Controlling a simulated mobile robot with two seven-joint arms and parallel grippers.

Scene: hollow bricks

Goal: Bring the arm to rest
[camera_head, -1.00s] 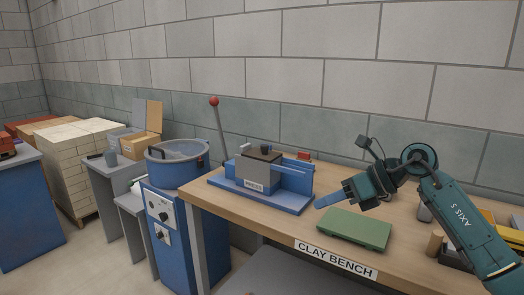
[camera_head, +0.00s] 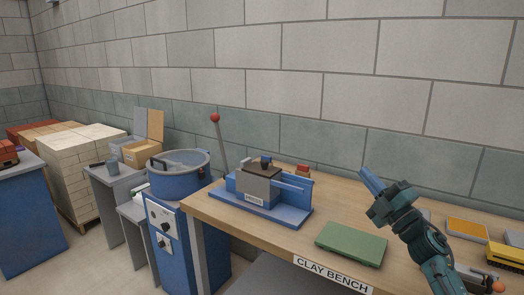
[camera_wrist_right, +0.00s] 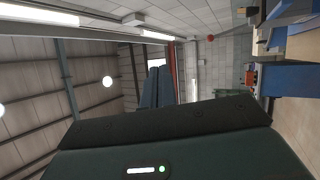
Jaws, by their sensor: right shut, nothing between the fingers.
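My right arm (camera_head: 431,247) comes up from the lower right in the head view. Its gripper (camera_head: 364,172) points up and to the left in front of the grey wall, above the clay bench (camera_head: 262,230). The blue fingers are together with nothing between them. In the right wrist view the shut fingers (camera_wrist_right: 156,72) stand side by side, and the room's ceiling and walls are behind them. My left gripper is not in the head view.
On the bench stand a blue press (camera_head: 262,195) with a red-knobbed lever, and a green block (camera_head: 351,243) left of my arm. A yellow item (camera_head: 505,256) and an orange-topped tray (camera_head: 467,229) lie to the right. A blue mixer (camera_head: 178,178) stands left of the bench.

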